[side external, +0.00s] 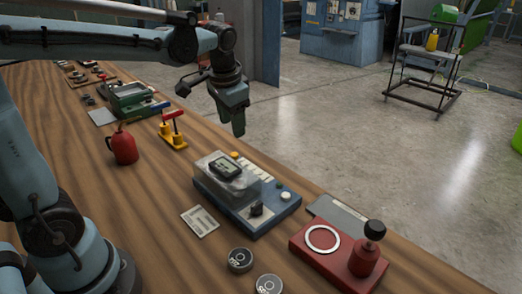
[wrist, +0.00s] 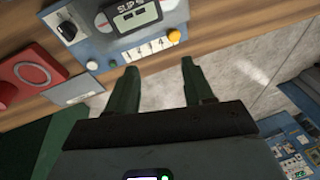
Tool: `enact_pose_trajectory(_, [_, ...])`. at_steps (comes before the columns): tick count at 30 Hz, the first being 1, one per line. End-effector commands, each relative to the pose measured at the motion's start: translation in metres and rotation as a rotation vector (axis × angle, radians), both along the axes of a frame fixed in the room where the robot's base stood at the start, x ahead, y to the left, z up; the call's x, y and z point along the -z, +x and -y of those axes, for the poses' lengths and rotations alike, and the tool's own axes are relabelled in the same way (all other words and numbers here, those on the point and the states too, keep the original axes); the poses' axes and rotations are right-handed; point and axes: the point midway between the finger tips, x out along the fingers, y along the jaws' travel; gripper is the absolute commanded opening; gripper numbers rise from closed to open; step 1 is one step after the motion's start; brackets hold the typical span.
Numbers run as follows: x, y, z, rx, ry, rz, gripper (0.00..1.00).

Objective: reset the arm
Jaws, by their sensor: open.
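My gripper (side external: 238,122) hangs above the far edge of the wooden table, pointing down, behind the blue instrument box. In the wrist view its two green fingers (wrist: 156,88) are spread apart with nothing between them. The side view does not show the gap between the fingers. My arm reaches across the table from the left, with its base at the lower left.
A blue instrument box (side external: 272,222) with a clear cover stands below my gripper. A red unit (side external: 308,262) with a white ring and black knob is at the right. A red can (side external: 123,147) and a yellow stand (side external: 172,141) are at the left. Open floor (side external: 340,130) lies beyond.

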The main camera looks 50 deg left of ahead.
Motion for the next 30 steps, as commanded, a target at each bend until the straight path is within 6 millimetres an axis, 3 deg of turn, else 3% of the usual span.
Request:
enact_pose_trajectory(8, [0.006, -0.049, 0.034, -0.024, -0.077, 0.209, 0.52])
enact_pose_trajectory(15, [0.024, -0.081, 0.055, -0.051, -0.153, 0.364, 0.52])
enact_pose_trajectory(21, [0.034, -0.092, 0.063, -0.066, -0.192, 0.428, 0.52])
enact_pose_trajectory(30, [0.036, -0.093, 0.064, -0.068, -0.198, 0.438, 0.52])
